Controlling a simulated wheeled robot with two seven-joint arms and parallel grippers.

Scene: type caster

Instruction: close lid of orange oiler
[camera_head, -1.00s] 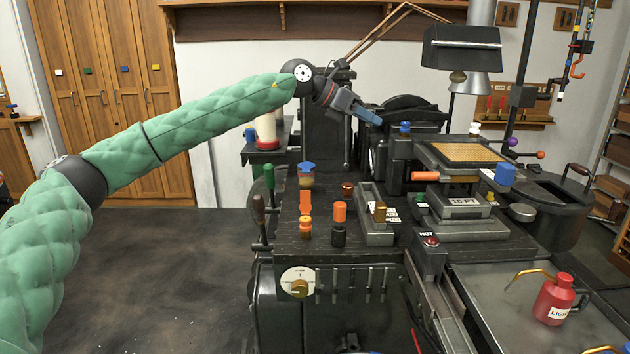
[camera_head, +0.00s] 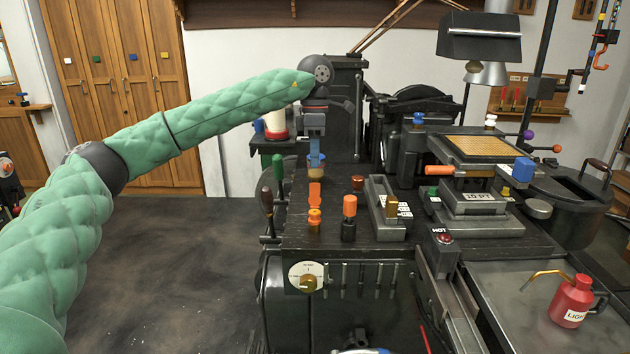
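A small amber-orange oiler (camera_head: 315,221) stands on the dark machine top, left of centre. Its bright orange lid (camera_head: 315,194) appears raised upright above the body. My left gripper (camera_head: 316,164) points down above and behind that lid in the picture. A gap seems to remain between its blue fingertips and the lid, though depth is hard to judge. The fingers overlap in this view, so I cannot tell whether they are open. They partly hide a blue-topped jar (camera_head: 318,176) behind them.
A dark bottle with an orange cap (camera_head: 349,206) stands close to the oiler's right. A small brown-red pot (camera_head: 357,183) is behind it, and a grey metal tray (camera_head: 391,232) is to the right. Green (camera_head: 278,168) and dark handles rise at the left edge.

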